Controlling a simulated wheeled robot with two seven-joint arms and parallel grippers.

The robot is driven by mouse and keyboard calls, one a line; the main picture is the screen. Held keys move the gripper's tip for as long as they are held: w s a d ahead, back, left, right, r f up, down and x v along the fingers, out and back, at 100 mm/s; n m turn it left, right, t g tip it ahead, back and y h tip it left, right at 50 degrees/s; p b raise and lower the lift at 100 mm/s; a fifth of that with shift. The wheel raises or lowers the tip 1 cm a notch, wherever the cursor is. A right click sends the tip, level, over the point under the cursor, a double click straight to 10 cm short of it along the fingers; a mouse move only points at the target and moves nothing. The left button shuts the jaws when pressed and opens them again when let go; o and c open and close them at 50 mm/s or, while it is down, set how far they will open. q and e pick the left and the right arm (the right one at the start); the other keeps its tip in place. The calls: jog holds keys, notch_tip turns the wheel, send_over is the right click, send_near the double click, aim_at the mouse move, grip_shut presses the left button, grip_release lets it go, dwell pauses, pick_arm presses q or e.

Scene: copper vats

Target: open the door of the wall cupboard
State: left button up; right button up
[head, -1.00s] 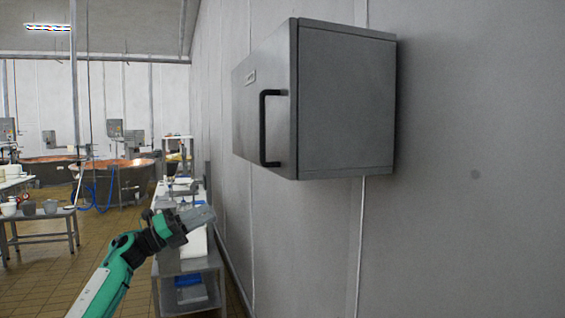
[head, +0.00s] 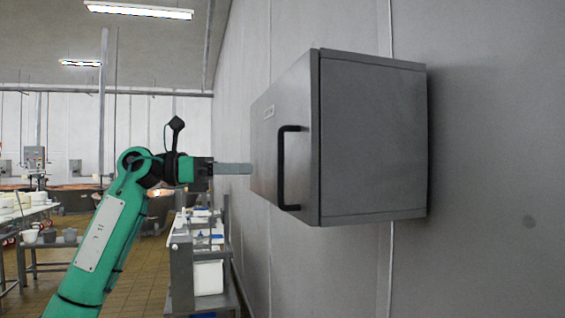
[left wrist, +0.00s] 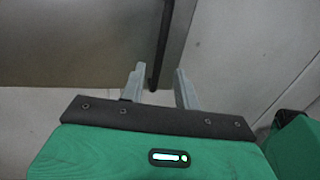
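The grey wall cupboard (head: 372,140) hangs on the right wall, and its door (head: 298,100) is shut against the box. A black bar handle (head: 283,168) runs upright on the door near its right edge. My left gripper (head: 246,168) points right, at the handle's height, with its fingertips a little left of the handle in the head view. In the left wrist view my left gripper (left wrist: 159,70) is open, its two fingers apart. The dark handle (left wrist: 162,45) shows beyond and between the fingertips there; touch cannot be seen. My right gripper is out of view.
A metal table (head: 182,265) with white items stands along the wall below and left of the cupboard. Another table (head: 50,246) stands at the far left. The tiled floor (head: 135,285) between them is clear.

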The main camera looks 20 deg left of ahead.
pick_arm(q)
jog(key=p, duration=0.2)
send_over(282, 200)
jog(key=a, duration=0.2)
jog(key=shift+p+x, duration=0.45)
jog(key=shift+x, duration=0.5)
grip_shut()
